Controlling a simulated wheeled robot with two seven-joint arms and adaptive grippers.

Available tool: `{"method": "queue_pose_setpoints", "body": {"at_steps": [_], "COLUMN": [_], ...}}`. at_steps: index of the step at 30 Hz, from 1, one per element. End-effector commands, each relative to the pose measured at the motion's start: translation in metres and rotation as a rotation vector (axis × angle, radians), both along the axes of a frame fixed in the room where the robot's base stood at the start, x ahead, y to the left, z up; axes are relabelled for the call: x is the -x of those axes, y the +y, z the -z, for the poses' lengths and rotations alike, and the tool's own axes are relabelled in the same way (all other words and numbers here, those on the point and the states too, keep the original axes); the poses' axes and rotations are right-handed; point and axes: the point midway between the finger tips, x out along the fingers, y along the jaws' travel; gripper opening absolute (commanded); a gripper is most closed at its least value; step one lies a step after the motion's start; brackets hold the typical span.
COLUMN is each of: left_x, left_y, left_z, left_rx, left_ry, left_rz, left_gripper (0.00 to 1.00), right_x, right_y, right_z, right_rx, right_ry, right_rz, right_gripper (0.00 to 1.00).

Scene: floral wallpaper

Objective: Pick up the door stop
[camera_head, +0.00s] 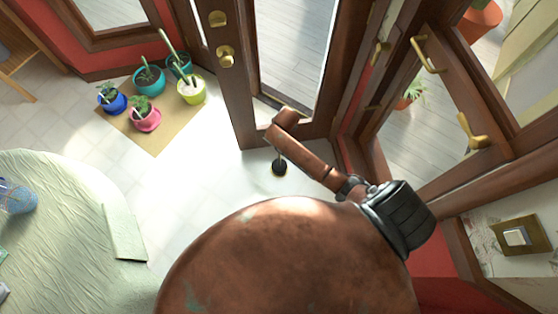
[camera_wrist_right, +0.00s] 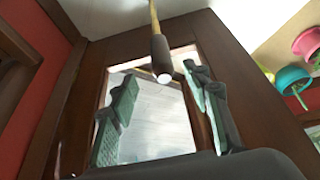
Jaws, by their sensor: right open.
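The door stop (camera_head: 279,166) shows in the head view as a small black round piece with a thin stem on the pale floor, in front of the door's lower edge. My copper-coloured arm hides what lies above the stem. In the right wrist view, a brass rod with a dark cylindrical end and pale tip, which looks like the door stop (camera_wrist_right: 159,52), hangs down from the top. My right gripper (camera_wrist_right: 160,78) is open, its green-padded fingers on either side of the pale tip, with visible gaps. I cannot make out its fingers in the head view. My left gripper is not in view.
A wooden glazed door (camera_head: 238,75) stands just behind the door stop. Several potted plants (camera_head: 145,113) stand on a tan mat (camera_head: 160,138) at the left. A pale table (camera_head: 70,230) fills the lower left. Another door with brass handles (camera_head: 425,55) is at the right.

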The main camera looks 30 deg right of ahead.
Motion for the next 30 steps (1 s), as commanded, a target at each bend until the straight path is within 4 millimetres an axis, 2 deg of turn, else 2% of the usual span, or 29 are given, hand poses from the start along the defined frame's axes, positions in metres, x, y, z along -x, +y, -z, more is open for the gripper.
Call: {"method": "queue_pose_setpoints", "body": {"at_steps": [17,26,30], "left_x": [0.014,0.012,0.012], "left_y": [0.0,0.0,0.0], "left_z": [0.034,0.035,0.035], "left_rx": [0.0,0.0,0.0], "left_ry": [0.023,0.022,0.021], "left_rz": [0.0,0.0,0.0], "left_gripper": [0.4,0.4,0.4], "right_x": [-0.029,-0.032,-0.032], "right_y": [-0.012,-0.012,-0.012], "right_z": [0.063,0.065,0.065], "right_rx": [0.002,0.001,0.0], "right_ry": [0.003,-0.001,0.0], "right_rz": [0.002,0.001,0.001], "right_gripper": [0.44,0.44,0.36]}}
